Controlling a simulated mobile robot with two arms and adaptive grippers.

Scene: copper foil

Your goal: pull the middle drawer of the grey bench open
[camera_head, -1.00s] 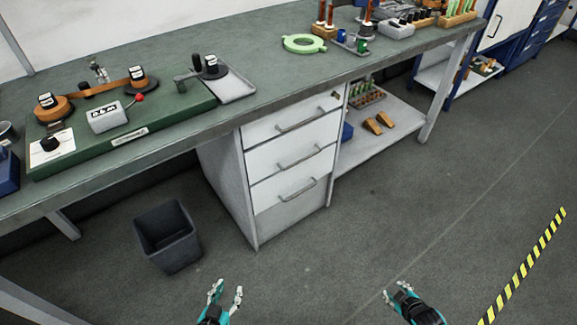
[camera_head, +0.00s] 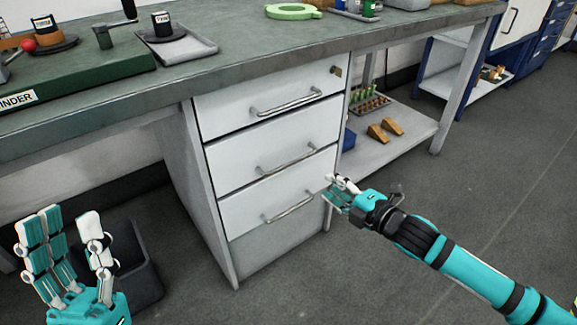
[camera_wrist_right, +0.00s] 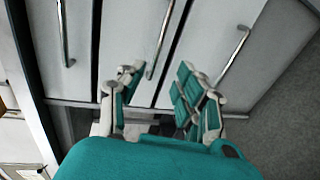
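The grey bench (camera_head: 130,95) has a white unit of three drawers under its top, all shut. The middle drawer (camera_head: 235,160) has a metal bar handle (camera_head: 288,160). In the right wrist view that middle handle (camera_wrist_right: 160,42) runs up between two other handles. My right gripper (camera_head: 338,188) is open and empty, just right of the drawer fronts and lower than the middle handle. In the right wrist view its fingers (camera_wrist_right: 155,85) are apart, with the middle handle beyond them, not between them. My left gripper (camera_head: 70,225) is open and empty, fingers up, at the lower left.
The top drawer (camera_head: 225,108) has a lock at its right; the bottom drawer (camera_head: 240,208) is below. A dark bin (camera_head: 143,275) stands behind my left gripper. A lower shelf (camera_head: 400,148) with wooden blocks lies right of the drawers. The floor at right is clear.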

